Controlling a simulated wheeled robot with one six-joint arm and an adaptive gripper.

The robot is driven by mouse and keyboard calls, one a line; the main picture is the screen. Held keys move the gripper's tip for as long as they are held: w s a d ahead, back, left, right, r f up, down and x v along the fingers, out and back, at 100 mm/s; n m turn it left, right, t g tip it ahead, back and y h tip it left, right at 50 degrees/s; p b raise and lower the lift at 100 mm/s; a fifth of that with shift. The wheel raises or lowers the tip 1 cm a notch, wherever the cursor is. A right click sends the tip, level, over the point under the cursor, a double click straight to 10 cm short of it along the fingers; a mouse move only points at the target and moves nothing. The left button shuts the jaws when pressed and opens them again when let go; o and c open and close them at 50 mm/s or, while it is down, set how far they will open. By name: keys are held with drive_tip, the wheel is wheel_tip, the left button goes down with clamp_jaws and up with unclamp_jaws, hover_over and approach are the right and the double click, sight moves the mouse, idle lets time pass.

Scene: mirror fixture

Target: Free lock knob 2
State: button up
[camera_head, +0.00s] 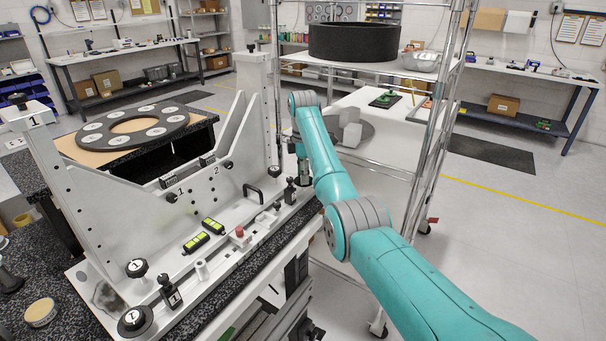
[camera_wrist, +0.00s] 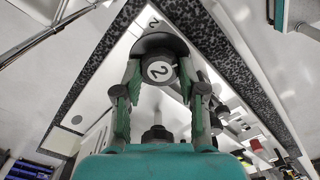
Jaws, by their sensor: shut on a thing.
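Lock knob 2 (camera_wrist: 160,71) is a dark round knob with a white disc marked "2", seen in the wrist view. My gripper (camera_wrist: 159,62) is shut on it, with one green-padded finger on each side. In the head view my gripper (camera_head: 303,176) is low at the right end of the light grey fixture (camera_head: 110,200). The knob in its grasp cannot be made out there. Whether the knob is locked or free I cannot tell.
Knobs marked "1" (camera_head: 135,320) stand at the fixture's near left end. A black clamp (camera_head: 290,191) stands close to my gripper. A red button (camera_head: 239,231) and yellow-green level vials (camera_head: 213,226) sit on the base. A wire rack (camera_head: 440,130) is to the right.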

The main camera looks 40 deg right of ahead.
drive_tip(key=o, duration=1.1)
drive_tip(key=shift+o, duration=0.2)
drive_tip(key=shift+r, duration=3.75)
